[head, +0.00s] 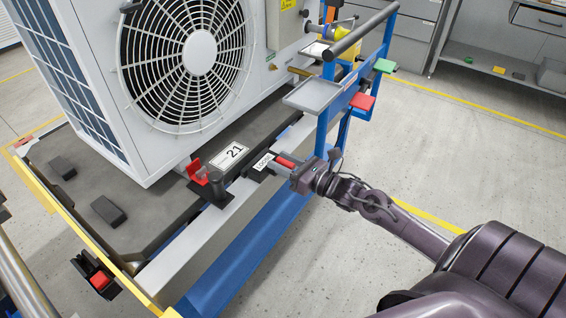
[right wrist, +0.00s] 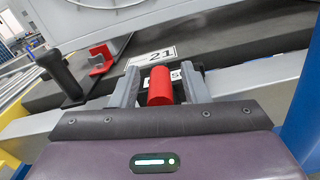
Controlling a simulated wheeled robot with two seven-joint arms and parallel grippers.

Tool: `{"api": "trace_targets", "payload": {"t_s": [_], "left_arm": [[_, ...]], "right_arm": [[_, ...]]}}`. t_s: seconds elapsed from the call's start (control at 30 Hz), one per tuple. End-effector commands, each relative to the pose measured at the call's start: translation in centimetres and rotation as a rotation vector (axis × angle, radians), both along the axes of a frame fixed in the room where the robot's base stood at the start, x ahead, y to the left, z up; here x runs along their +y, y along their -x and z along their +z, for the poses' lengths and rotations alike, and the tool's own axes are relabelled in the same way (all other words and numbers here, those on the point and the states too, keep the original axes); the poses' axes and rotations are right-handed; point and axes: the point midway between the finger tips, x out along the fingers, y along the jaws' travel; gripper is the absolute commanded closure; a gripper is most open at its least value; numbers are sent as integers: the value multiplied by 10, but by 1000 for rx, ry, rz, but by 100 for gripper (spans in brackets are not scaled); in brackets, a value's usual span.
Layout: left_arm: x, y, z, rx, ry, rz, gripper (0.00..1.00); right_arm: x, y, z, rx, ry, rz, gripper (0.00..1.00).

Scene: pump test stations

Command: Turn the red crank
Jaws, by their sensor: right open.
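The red crank's handle (head: 286,160) is a short red cylinder beside a small white label on the grey rail of the test station. In the right wrist view the red handle (right wrist: 160,88) lies between the two grey fingers. My right gripper (right wrist: 160,76) is open around it, with a small gap visible on each side. In the head view my right gripper (head: 290,168) reaches the rail from the right. The crank's base is mostly hidden behind the handle and fingers. My left gripper is not in view.
A white fan unit (head: 148,150) stands on a dark pallet (head: 150,225). A black lever (head: 216,188) and a red clamp (head: 198,172) sit left of the crank, near the "21" plate (head: 232,154). A blue frame (head: 328,118) with a grey tray (head: 312,95) rises just behind my gripper.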

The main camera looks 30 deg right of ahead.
Motion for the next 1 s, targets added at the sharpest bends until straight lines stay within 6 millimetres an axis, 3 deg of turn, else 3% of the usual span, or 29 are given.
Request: {"api": "trace_targets", "payload": {"t_s": [0.27,0.6,1.0], "left_arm": [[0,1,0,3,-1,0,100],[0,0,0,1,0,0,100],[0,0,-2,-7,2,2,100]], "right_arm": [[1,-1,0,1,0,0,59],[1,-1,0,0,-1,0,100],[-4,-3,0,32,-77,0,100]]}}
